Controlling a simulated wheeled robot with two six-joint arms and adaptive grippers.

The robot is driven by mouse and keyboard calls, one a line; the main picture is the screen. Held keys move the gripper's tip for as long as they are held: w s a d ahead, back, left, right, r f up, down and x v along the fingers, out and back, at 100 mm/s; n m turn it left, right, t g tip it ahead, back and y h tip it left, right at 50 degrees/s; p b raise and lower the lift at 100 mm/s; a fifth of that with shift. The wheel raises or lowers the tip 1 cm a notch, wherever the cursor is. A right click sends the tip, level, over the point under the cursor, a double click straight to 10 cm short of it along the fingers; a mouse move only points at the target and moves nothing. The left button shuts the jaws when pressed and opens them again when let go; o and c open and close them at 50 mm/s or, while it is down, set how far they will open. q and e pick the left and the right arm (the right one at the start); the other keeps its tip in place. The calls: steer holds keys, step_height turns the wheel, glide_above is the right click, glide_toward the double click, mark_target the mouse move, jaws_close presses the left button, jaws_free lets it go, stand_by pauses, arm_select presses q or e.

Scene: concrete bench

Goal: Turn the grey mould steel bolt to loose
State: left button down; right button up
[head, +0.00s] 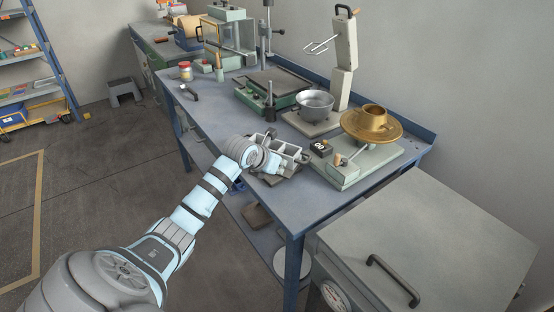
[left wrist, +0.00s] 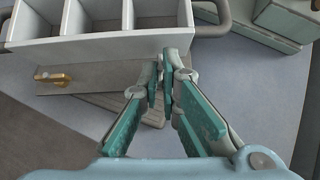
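The grey mould (head: 289,157) sits on the blue bench near its front edge, partly hidden by my left arm. In the left wrist view its open compartments (left wrist: 97,17) fill the upper left, with a base plate below. A small brass-coloured bolt (left wrist: 50,78) lies on the plate's left part. I cannot make out the steel bolt; the fingers cover the plate's right part. My left gripper (head: 270,165) is at the mould's front side. In the left wrist view its teal fingertips (left wrist: 160,82) are close together over the plate's right end; whether they hold something is unclear. My right gripper is out of view.
A metal bowl (head: 314,103) and a green-based plate device (head: 267,88) stand behind. The bench front-right (head: 310,207) is clear.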

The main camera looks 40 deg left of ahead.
arm_select(q)
steer(key=shift+n, duration=0.3)
steer(key=c, duration=1.8)
jaws_free()
steer(key=v, duration=1.2)
steer(key=shift+d, duration=0.3)
